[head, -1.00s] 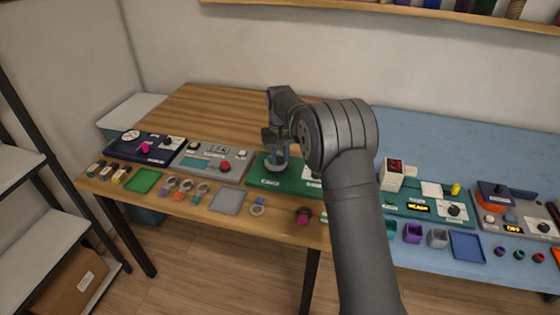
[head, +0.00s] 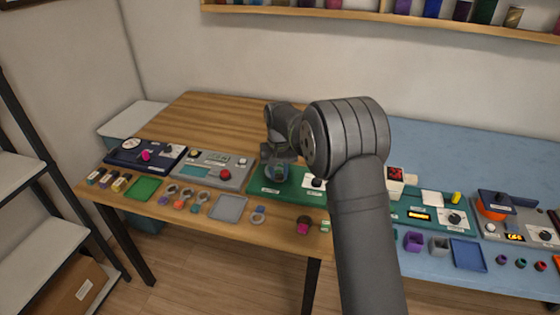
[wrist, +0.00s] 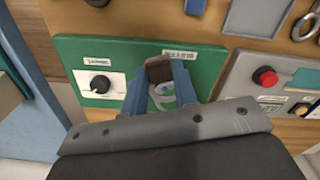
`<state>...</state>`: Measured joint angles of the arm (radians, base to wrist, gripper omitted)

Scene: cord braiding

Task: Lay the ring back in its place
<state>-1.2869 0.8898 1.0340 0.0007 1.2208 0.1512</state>
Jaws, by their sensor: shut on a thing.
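My gripper (head: 276,164) is low over the left part of the green board (head: 262,187). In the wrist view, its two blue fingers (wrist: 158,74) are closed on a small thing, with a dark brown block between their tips. A pale curved piece, seemingly part of the ring (wrist: 162,95), shows between the fingers. Most of it is hidden, and I cannot tell whether it touches the green board, which also shows in the wrist view (wrist: 213,60).
A loose ring with a blue tag (head: 258,215) lies by the grey square tray (head: 229,207). Several tagged rings (head: 186,194) lie further left. The grey panel with a red button (head: 212,171) stands left of the green board. A black knob (wrist: 99,84) is on the green board.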

